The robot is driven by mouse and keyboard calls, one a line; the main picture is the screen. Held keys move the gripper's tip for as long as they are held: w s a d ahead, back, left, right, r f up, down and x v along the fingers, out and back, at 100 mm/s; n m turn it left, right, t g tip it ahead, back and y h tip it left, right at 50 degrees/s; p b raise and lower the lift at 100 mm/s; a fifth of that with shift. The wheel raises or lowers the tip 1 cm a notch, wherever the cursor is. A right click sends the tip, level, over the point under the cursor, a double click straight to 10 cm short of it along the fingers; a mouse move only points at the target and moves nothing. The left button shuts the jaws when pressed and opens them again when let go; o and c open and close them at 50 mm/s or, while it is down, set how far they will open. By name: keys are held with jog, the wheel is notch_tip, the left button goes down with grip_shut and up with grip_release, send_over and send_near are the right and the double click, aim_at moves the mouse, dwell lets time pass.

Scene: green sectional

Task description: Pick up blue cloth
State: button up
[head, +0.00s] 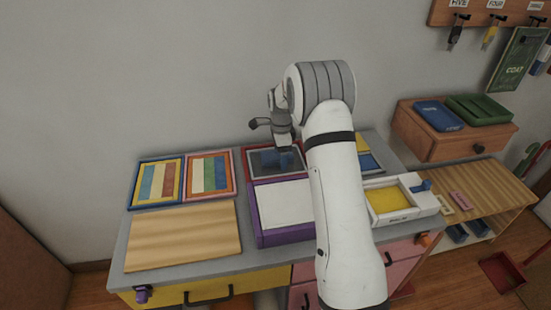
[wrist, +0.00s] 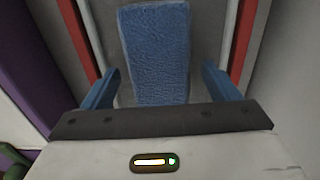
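The blue cloth (wrist: 155,45) is a folded, textured rectangle lying on a grey surface between red edges in the wrist view. In the head view the blue cloth (head: 285,160) shows small, in the red-framed grey tray (head: 262,176) at the back of the desk. My gripper (wrist: 160,88) is open, with one blue finger on each side of the cloth's near end and a gap on both sides. In the head view my gripper (head: 284,142) is above the tray, and my arm hides the tray's right part.
A purple-rimmed white tray (head: 286,206) stands in front of the red one. Two striped colour boards (head: 158,182) and a bare wooden board (head: 183,236) lie to the left. A white box with yellow inside (head: 388,200) is to the right. The wall is close behind.

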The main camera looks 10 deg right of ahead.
jog(key=c, duration=0.9)
jog(key=shift+c, duration=0.2)
